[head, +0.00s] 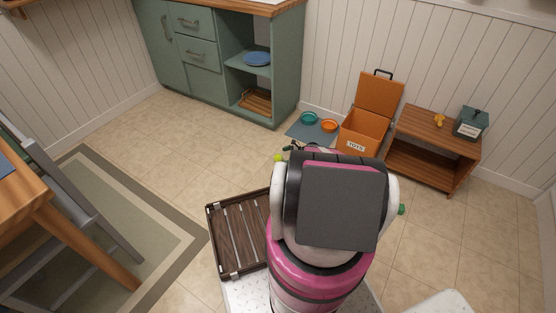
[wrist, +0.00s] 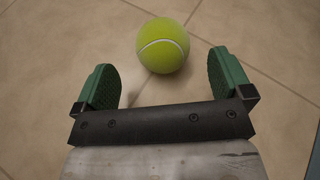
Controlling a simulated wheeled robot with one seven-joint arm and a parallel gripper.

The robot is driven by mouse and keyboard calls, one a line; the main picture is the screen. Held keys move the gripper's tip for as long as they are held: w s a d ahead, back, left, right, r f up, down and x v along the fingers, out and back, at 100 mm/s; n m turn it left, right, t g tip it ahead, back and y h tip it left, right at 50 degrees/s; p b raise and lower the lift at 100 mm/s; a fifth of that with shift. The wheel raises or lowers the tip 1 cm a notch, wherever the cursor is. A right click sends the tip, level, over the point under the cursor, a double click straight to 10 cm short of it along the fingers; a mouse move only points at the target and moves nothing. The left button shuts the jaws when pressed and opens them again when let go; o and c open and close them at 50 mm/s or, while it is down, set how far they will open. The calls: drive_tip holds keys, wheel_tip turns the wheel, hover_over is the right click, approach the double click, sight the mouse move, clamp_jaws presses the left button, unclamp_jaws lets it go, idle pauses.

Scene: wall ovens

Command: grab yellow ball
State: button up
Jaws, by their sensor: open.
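The yellow ball (wrist: 163,45) is a yellow-green tennis ball with a white seam, lying on the tiled floor. In the wrist view it is just beyond my gripper (wrist: 167,80), roughly midway between the two green fingertips. My gripper is open and empty, and no finger appears to touch the ball. In the head view the ball (head: 278,158) is a small yellow-green spot on the floor, left of my arm. My arm hides most of my gripper there.
An orange toy box (head: 362,130) with its lid up stands near the wall. A mat (head: 296,130) with a teal bowl (head: 309,118) and an orange bowl (head: 329,125) is beside it. A wooden shelf (head: 425,165) is right. Open floor lies left of the ball.

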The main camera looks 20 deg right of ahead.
drive_tip(key=x, duration=0.4)
drive_tip(key=shift+w+a+f, duration=0.25)
drive_tip(key=c, duration=1)
